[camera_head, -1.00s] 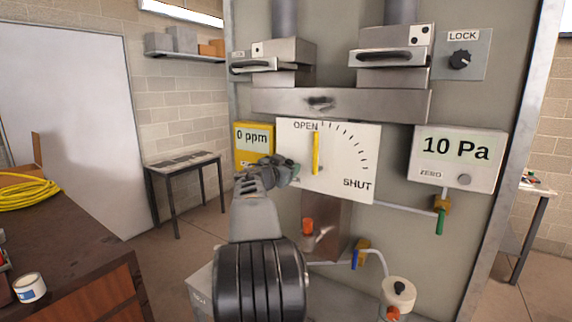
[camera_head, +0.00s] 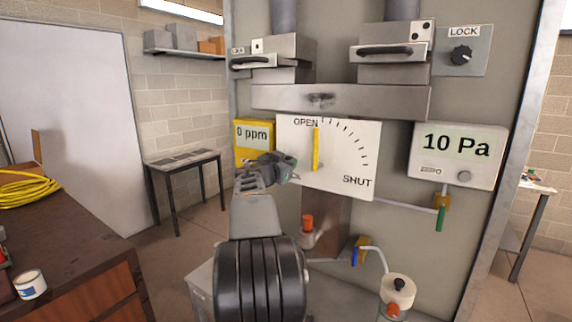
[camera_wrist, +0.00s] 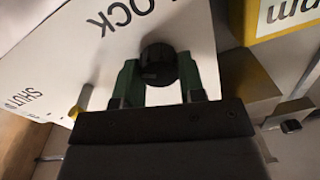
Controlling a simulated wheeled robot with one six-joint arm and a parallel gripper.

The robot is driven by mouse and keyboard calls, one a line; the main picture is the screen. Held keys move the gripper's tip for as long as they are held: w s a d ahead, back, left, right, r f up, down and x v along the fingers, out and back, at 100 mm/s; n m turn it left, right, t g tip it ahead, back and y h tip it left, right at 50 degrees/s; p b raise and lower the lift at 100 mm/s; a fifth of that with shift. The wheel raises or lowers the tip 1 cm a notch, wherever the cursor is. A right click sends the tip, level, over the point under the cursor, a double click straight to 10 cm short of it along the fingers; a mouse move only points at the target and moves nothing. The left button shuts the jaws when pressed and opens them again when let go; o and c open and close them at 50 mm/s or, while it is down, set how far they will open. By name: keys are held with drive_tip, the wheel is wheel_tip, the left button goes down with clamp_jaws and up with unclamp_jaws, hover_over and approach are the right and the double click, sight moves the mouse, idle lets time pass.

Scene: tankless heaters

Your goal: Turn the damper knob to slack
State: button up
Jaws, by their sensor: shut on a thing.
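The round black damper knob (camera_wrist: 158,64) sits near the edge of the white dial plate (camera_wrist: 45,60) in the wrist view. Letters reading "OCK" show beside it. My gripper (camera_wrist: 160,80) is shut on the knob, with a green finger on each side. In the head view my gripper (camera_head: 290,168) is at the lower left of the dial plate (camera_head: 345,185) and hides the knob. The yellow damper pointer (camera_head: 316,148) stands upright at "OPEN". I see no "slack" label; part of the plate is covered.
A yellow "0 ppm" meter (camera_head: 253,138) is close to the left of the plate. A gauge (camera_head: 456,155) reads 10 Pa at right. Another black knob (camera_head: 461,56) marked "LOCK" is at upper right. A metal box with a handle (camera_head: 254,61) is above.

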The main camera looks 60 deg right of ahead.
drive_tip(key=n+b, duration=0.1)
drive_tip(key=n, duration=0.5)
drive_tip(key=n+b, duration=0.2)
drive_tip(key=n, duration=0.5)
drive_tip(key=n+g+b, duration=0.1)
drive_tip(key=n+b, duration=0.1)
drive_tip(key=n, duration=0.5)
drive_tip(key=shift+w+f+y, duration=0.1)
drive_tip(key=shift+w+y, duration=0.2)
drive_tip(key=shift+n, duration=0.4)
drive_tip(key=o, duration=0.9)
drive_tip(key=a+b, duration=0.1)
drive_tip(key=a, duration=0.3)
drive_tip(key=a+b, duration=0.1)
drive_tip(key=a, duration=0.4)
drive_tip(key=a+b, duration=0.2)
drive_tip(key=a, duration=0.2)
drive_tip(key=shift+w+a+r, duration=0.15)
drive_tip(key=shift+a+r, duration=0.1)
drive_tip(key=shift+a, duration=0.15)
